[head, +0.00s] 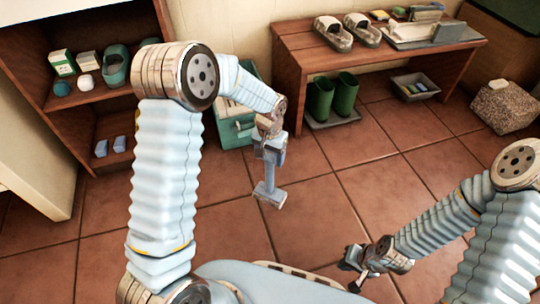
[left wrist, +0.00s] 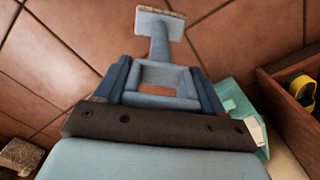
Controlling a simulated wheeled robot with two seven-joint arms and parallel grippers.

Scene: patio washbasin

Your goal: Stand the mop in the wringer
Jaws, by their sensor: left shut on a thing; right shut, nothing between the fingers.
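The mop (head: 270,190) is a small blue-grey piece with a stem and a flat, pale-edged head. My left gripper (head: 268,150) is shut on its upper end, and the head hangs down above the floor tiles. In the left wrist view the mop (left wrist: 160,42) points away between the gripper's blue fingers (left wrist: 160,88). A teal bucket (head: 238,134), seemingly the wringer, stands by the wall behind my left arm, which hides part of it. Its teal side also shows in the left wrist view (left wrist: 236,104). My right gripper (head: 364,264) is shut and empty at lower right.
A wooden shelf (head: 88,100) with shoes and boxes stands at left. A wooden bench (head: 292,72) with clogs on top stands at the back right, with green boots (head: 332,98) and a grey tray (head: 414,88) beneath. A stone block (head: 504,106) is far right. The middle floor is clear.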

